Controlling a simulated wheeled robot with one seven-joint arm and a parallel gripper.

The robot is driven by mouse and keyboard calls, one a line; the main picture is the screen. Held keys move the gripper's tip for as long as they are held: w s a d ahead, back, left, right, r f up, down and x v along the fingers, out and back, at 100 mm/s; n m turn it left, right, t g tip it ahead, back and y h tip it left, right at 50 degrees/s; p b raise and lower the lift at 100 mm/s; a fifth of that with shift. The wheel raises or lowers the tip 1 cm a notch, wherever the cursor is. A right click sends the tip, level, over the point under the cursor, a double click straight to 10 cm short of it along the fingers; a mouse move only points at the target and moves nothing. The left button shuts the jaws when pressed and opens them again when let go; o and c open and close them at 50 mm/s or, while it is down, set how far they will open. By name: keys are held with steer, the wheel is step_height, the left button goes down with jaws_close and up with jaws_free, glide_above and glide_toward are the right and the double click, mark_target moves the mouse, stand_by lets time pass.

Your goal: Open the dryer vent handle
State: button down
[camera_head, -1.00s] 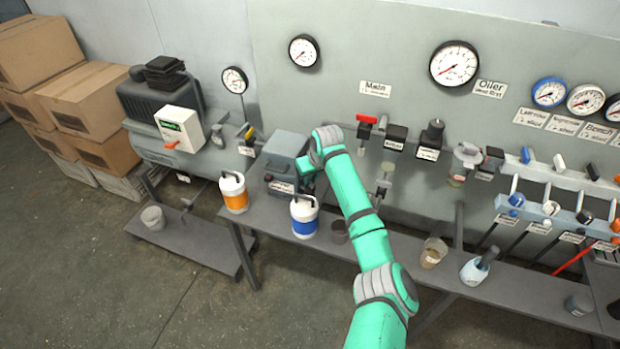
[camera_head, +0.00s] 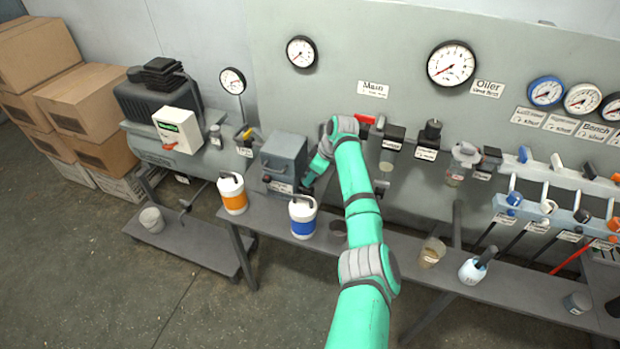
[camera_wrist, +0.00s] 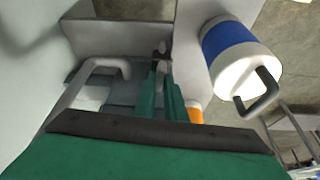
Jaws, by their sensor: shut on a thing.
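The dryer is a grey box (camera_head: 284,155) on the bench, with a label low on its front. In the wrist view its body (camera_wrist: 135,50) is at the upper left, with a bent grey handle (camera_wrist: 98,66) on it. My gripper (camera_head: 308,181) is at the dryer's lower right front. In the wrist view my gripper (camera_wrist: 163,68) has its two green fingers close together on a small dark vent handle (camera_wrist: 161,55) beside the dryer body. The fingers hide part of the vent handle, and its exact angle is hard to tell.
A blue-banded white canister (camera_head: 303,216) stands just in front of my gripper, and shows large in the wrist view (camera_wrist: 235,60). An orange-banded canister (camera_head: 232,193) stands to the left. Wall valves and a red lever (camera_head: 366,119) are right of my wrist.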

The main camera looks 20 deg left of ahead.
steer(key=shift+n+g, duration=0.3)
steer(key=shift+n, duration=0.2)
steer(key=shift+a, duration=0.1)
steer(key=c, duration=1.8)
jaws_free()
steer(key=shift+d, duration=0.2)
